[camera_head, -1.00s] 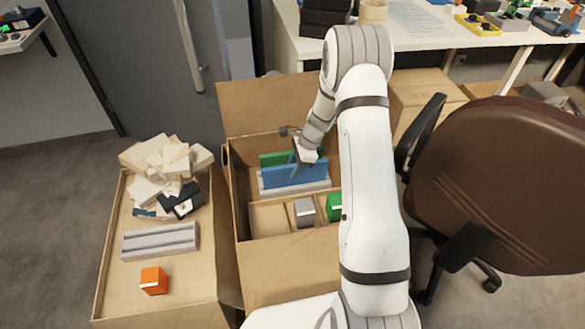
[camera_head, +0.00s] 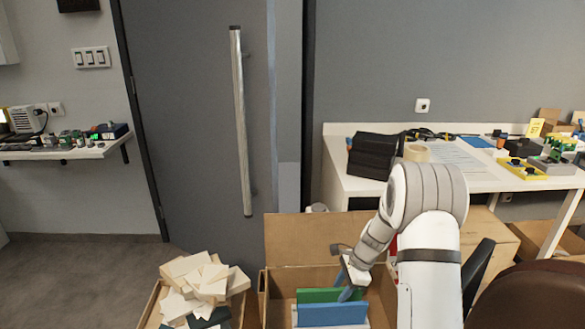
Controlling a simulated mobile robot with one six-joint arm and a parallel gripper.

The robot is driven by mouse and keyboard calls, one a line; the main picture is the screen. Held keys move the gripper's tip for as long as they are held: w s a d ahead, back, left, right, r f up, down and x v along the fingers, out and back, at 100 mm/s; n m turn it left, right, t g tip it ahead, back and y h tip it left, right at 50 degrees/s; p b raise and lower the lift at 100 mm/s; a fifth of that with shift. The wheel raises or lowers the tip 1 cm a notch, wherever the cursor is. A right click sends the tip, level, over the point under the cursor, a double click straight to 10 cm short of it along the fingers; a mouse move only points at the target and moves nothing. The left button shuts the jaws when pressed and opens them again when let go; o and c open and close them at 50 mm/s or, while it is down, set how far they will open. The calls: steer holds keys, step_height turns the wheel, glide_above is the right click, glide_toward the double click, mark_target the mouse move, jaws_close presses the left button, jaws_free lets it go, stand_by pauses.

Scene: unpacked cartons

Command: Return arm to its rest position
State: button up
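My white arm stands at the right of centre and bends over an open carton (camera_head: 288,240). My gripper (camera_head: 346,292) is at the carton, its fingers pointing down by the blue and green pieces. It is small and partly hidden, so I cannot tell whether it is open or shut, or whether it touches them. The blue piece (camera_head: 330,315) and the green piece (camera_head: 316,295) stand upright in the carton. The carton's lower part is cut off by the picture's bottom edge.
Left of the carton is a pile of pale blocks (camera_head: 200,283). Behind is a white table (camera_head: 350,183) with a black case (camera_head: 375,157) and a tape roll (camera_head: 417,152). A brown chair (camera_head: 530,297) is at the lower right. A grey door (camera_head: 190,110) with a long handle stands behind.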

steer(key=s+a+r+n+h+p, duration=0.1)
steer(key=s+r+n+p, duration=0.15)
steer(key=r, duration=0.55)
steer(key=s+a+r+n+p, duration=0.1)
steer(key=s+r+n+p, duration=0.15)
steer(key=r, duration=0.45)
steer(key=s+r+n+t+h+p, duration=0.2)
steer(key=s+r+n+p, duration=0.9)
steer(key=s+r, duration=1.3)
steer(key=shift+r+n+t+h+p, duration=0.35)
steer(key=shift+r+n+h, duration=0.2)
steer(key=shift+h, duration=0.15)
